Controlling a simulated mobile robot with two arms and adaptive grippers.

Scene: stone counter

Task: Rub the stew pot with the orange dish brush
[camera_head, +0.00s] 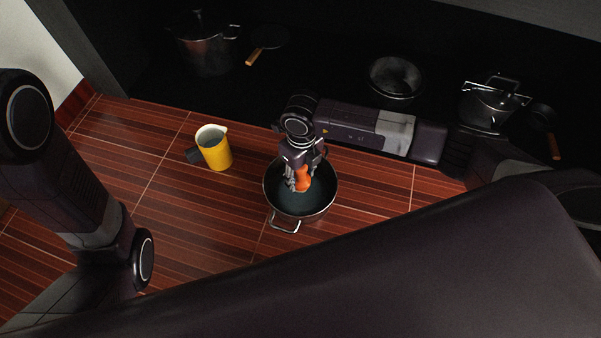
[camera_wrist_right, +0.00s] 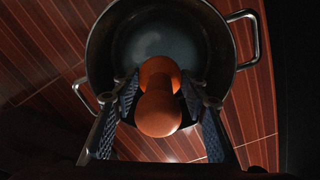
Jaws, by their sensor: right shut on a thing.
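The stew pot (camera_head: 316,205) is a dark metal pot with loop handles, upright on the counter at the middle of the head view. It also shows from above in the right wrist view (camera_wrist_right: 104,52). My right gripper (camera_head: 300,182) is over the pot's opening, shut on the orange dish brush (camera_head: 302,178). The brush's rounded orange handle (camera_wrist_right: 160,100) shows between the two fingers in the wrist view. Its lower end is inside the pot's opening; whether it touches the pot is hidden. My left arm is at the left, but its gripper is out of view.
A yellow pitcher (camera_head: 215,150) stands on the striped red-brown counter (camera_head: 150,185), left of the pot. On the dark surface behind are a large pot (camera_head: 205,52), a pan (camera_head: 268,38), a bowl (camera_head: 395,77) and a lidded pot (camera_head: 490,104).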

